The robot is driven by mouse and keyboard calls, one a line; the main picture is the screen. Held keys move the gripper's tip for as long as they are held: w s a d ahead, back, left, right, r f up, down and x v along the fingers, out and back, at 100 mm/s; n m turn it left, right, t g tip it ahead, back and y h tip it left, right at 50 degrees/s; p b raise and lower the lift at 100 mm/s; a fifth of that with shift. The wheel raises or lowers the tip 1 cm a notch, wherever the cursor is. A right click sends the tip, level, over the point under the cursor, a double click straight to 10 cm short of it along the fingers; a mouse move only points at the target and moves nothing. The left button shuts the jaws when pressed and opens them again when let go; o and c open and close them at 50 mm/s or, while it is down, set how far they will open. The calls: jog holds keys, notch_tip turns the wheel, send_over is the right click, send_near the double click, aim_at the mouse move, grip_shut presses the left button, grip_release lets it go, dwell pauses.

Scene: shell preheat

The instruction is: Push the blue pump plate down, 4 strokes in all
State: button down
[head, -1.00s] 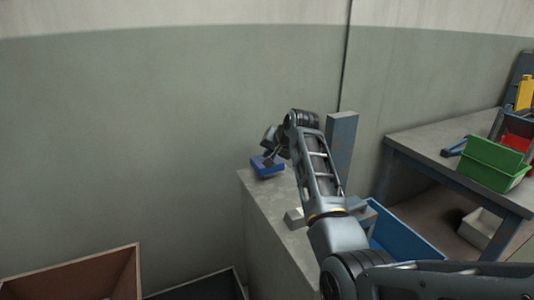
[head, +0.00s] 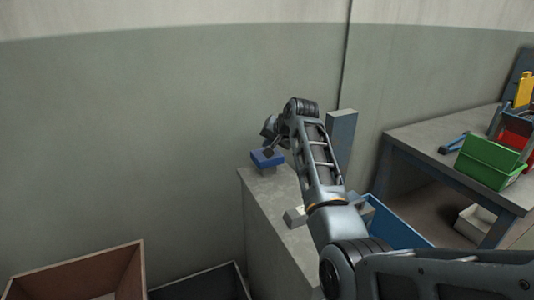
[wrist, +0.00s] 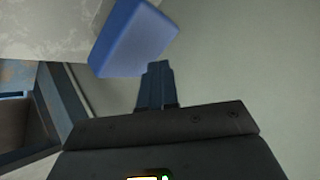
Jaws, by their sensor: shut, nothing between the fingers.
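The blue pump plate (head: 263,160) sits at the far end of the grey counter, on a short pale stem. It stands raised, with a gap between it and the counter top. In the wrist view the plate (wrist: 138,40) shows as a blue block at the upper middle. My gripper (head: 268,152) is shut and empty, right over the plate. In the wrist view its closed fingers (wrist: 158,68) point at the plate's near edge. I cannot tell whether the fingertips touch the plate.
A workbench (head: 412,140) at right holds a green bin (head: 488,160). A brown box (head: 85,275) is at lower left.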

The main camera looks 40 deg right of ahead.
jog(key=shift+r+p, duration=2)
jog(key=shift+r, duration=0.45)
dwell(0.6)
